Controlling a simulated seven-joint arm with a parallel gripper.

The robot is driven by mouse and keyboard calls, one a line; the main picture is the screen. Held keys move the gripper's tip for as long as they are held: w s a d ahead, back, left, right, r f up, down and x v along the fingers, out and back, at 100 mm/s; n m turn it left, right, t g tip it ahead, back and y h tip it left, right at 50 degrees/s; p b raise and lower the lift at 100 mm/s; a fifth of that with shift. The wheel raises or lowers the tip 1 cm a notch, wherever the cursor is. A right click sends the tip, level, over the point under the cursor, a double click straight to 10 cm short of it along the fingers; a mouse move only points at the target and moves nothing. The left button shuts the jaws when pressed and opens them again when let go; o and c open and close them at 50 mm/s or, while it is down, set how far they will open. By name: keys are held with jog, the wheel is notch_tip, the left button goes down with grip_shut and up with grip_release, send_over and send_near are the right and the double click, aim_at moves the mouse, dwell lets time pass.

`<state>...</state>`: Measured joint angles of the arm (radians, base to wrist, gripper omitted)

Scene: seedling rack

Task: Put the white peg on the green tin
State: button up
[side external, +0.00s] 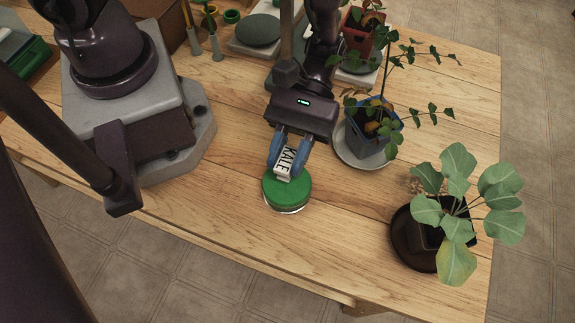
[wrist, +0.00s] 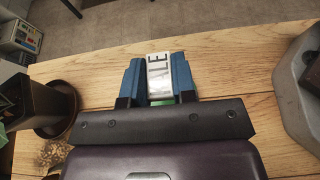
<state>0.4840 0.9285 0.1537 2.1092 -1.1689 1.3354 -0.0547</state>
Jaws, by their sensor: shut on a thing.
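The white peg (side external: 284,163) has dark lettering that reads KALE. My gripper (side external: 279,160) is shut on it, with one blue finger on each side. The peg is over the green tin (side external: 288,190), a round tin with a green lid near the table's front edge. I cannot tell whether the peg's lower end touches the lid. In the wrist view the peg (wrist: 159,72) is between the blue fingers (wrist: 157,80), and only a little green of the tin shows behind it.
A plant in a blue pot (side external: 366,134) stands on a grey saucer right of my gripper. A leafy plant in a dark pot (side external: 428,236) is at the right front. A red pot (side external: 357,34) and grey discs are at the back. The table left of the tin is clear.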

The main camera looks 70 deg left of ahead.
aim_at(290, 166)
jog(key=shift+f, duration=1.85)
jog(key=shift+f, duration=0.15)
jog(key=o, duration=0.9)
jog(key=shift+w+a+r, duration=0.15)
jog(key=shift+w+r, duration=0.05)
jog(key=shift+r, duration=0.1)
jog(key=v, duration=0.7)
jog(key=shift+s, duration=0.1)
